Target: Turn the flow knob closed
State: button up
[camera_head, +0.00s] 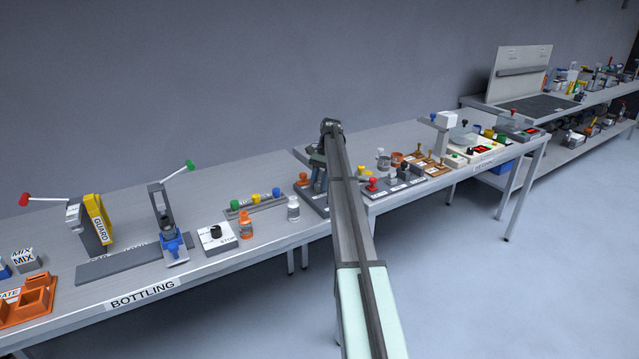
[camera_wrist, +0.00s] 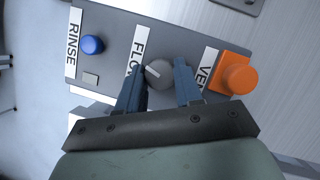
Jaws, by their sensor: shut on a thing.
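The flow knob (camera_wrist: 158,76) is a round grey knob with a pale pointer line, beside a partly hidden label starting "FLO" in the wrist view. The line slants toward the upper left. My gripper (camera_wrist: 162,70) has its two blue fingers on either side of the knob and is shut on it. The knob sits on a grey panel (camera_wrist: 112,59). In the head view my arm hides the knob and most of the panel.
On the panel, a blue button (camera_wrist: 92,45) marked "RINSE" is left of the knob, and a large orange knob (camera_wrist: 238,79) is close to the right finger. Bottles, including an orange one (camera_head: 246,228), stand left of my arm on the bench.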

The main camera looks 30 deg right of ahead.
jog(key=shift+n, duration=0.5)
jog(key=o, duration=1)
jog(key=shift+o, duration=0.2)
jog(key=shift+r, duration=0.1)
jog(key=shift+w+d+r, duration=0.2)
jog(key=shift+d+r, duration=0.05)
jog(key=shift+r, duration=0.25)
jog(key=w+d, duration=0.6)
jog(key=d, duration=0.4)
jog(key=shift+d, duration=0.15)
jog(key=shift+f, duration=0.1)
